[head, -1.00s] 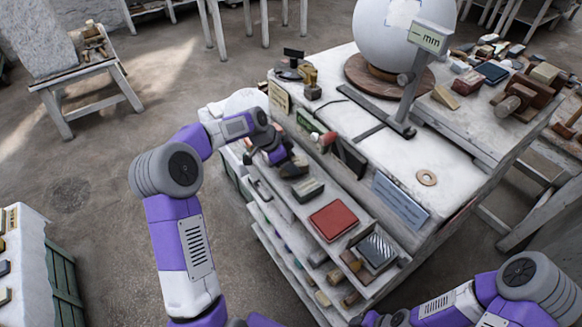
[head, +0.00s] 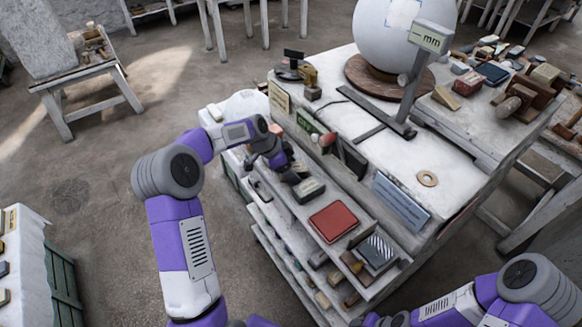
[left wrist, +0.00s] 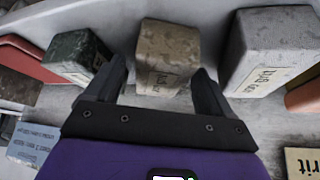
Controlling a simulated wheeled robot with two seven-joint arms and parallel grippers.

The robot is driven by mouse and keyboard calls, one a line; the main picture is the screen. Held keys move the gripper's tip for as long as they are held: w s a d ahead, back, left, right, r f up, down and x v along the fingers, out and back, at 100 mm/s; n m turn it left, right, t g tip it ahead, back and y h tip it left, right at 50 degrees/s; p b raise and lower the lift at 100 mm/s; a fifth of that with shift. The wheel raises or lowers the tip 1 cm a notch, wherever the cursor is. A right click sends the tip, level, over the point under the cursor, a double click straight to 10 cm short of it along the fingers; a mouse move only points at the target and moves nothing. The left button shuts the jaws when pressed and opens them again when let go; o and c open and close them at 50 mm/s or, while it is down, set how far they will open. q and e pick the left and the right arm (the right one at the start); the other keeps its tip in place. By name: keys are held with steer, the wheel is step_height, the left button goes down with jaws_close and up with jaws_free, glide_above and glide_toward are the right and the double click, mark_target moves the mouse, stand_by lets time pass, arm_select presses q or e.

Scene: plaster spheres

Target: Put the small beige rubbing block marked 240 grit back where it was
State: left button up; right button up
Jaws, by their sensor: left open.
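My left gripper (head: 285,176) reaches down to the upper side shelf of the workbench. The left wrist view shows its fingers (left wrist: 160,85) open, one on each side of a small beige block (left wrist: 167,55). Narrow gaps show between the block and the fingers. The block carries a pale label whose writing is upside down and too small to read surely. It stands in a row between a dark green block (left wrist: 77,52) and a larger grey block (left wrist: 268,50). In the head view my gripper hides the beige block. My right arm enters at lower right; its gripper is not clearly visible.
A red block (head: 333,222) lies further along the shelf, with a dark block (head: 310,190) nearer the gripper. Lower shelves hold several small pieces. The benchtop above carries a white sphere (head: 395,35) on a round wooden base and a post with a "mm" sign (head: 430,37).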

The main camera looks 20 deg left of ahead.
arm_select(q)
steer(key=p+v, duration=0.1)
steer(key=v, duration=1.1)
